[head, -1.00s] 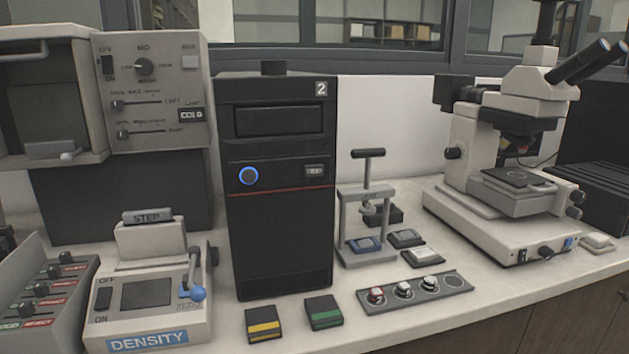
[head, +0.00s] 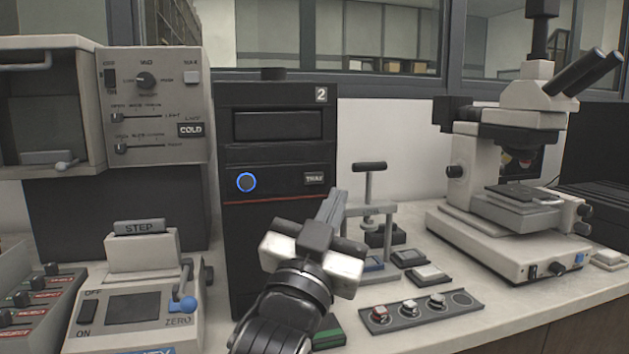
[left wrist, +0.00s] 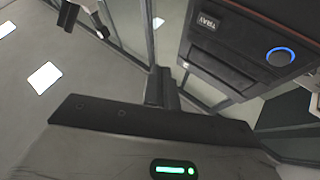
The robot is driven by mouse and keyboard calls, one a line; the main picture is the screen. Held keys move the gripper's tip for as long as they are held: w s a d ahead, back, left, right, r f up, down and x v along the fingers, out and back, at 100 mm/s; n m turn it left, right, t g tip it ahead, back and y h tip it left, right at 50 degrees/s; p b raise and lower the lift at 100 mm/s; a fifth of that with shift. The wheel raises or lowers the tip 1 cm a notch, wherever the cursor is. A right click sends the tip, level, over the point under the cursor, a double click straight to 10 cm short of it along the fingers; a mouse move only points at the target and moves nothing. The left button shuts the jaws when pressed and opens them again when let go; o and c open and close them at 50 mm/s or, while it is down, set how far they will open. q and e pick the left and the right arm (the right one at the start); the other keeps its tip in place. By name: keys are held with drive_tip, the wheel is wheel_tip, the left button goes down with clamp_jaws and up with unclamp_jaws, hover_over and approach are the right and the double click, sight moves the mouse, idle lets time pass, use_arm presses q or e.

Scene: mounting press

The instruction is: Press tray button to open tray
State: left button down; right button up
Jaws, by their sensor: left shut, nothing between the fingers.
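The black tower (head: 276,240), marked 2, stands in the middle of the bench. Its small button labelled TRAY (head: 314,179) is on the front, right of a round blue-lit button (head: 246,182). A closed tray front (head: 278,124) is above them. My left gripper (head: 334,200) is shut and empty, in front of the tower's right edge, just below and right of the TRAY button; I see a gap-free overlap but cannot tell the distance. In the left wrist view the tower shows inverted, with the TRAY button (left wrist: 207,24) beyond my fingers (left wrist: 161,88). My right gripper is not in view.
A small hand press (head: 370,210) stands right of the tower, partly behind my left gripper. A holder with several round samples (head: 420,312) lies in front. A microscope (head: 510,190) is at right, a density device (head: 140,290) at left.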

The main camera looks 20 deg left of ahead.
sight(314, 178)
use_arm(q)
drive_tip(key=shift+w+f, duration=0.15)
drive_tip(key=w+a, duration=0.1)
drive_tip(key=w, duration=0.1)
drive_tip(key=w+a, duration=0.3)
drive_tip(key=w, duration=0.1)
drive_tip(key=shift+w+a, duration=0.5)
drive_tip(key=shift+w, duration=0.05)
idle(1.3)
idle(0.4)
drive_tip(key=shift+w+a, duration=0.1)
drive_tip(key=shift+w, duration=0.1)
drive_tip(key=shift+w+a, duration=0.1)
drive_tip(key=shift+w, duration=0.05)
